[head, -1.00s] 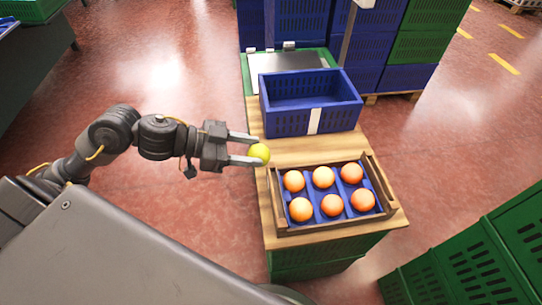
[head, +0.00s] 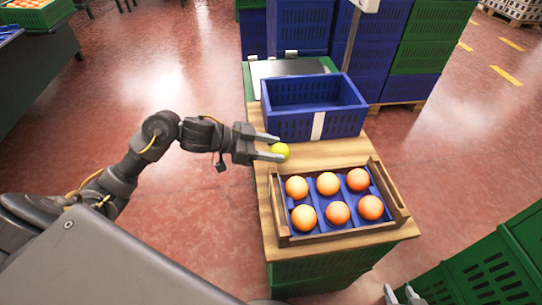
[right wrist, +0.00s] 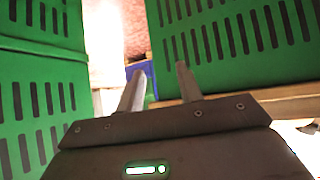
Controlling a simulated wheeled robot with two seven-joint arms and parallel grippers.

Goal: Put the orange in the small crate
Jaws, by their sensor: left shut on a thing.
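The blue crate has a white label and looks empty inside. Several oranges (head: 328,183) sit in the blue insert of the wooden tray. My right gripper (head: 404,294) shows at the bottom edge of the head view. In the right wrist view its fingers (right wrist: 158,88) are apart with nothing between them.
A flat metal plate (head: 290,67) lies behind the blue crate. Blue and green crates are stacked at the back. Green crates (head: 480,275) stand at the lower right, close to my right gripper. A strip of bare tabletop (head: 335,152) lies between crate and tray.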

